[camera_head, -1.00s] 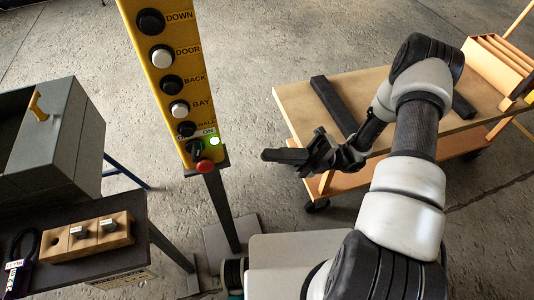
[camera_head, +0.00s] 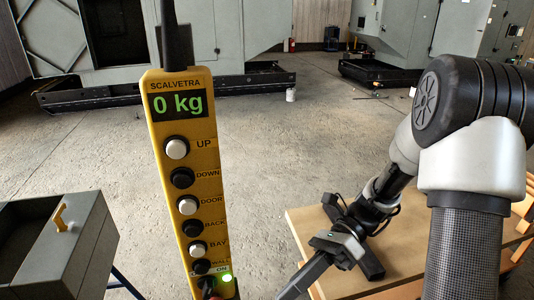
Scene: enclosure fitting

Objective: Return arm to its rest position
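My arm comes in from the right side, its large black joint at upper right. It reaches down and left over the wooden table top (camera_head: 305,225). My gripper (camera_head: 300,283) is at the lower middle, its fingers pointing down and left past the table's left edge. The fingers overlap into one dark bar from this side, so I cannot tell whether they are open or shut. I see nothing held.
A yellow control pendant (camera_head: 181,150) reading "0 kg" stands left of the gripper, with a green light lit. A grey box with a yellow handle (camera_head: 62,218) is at lower left. Large grey enclosures (camera_head: 240,25) stand at the back. The concrete floor between (camera_head: 300,130) is clear.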

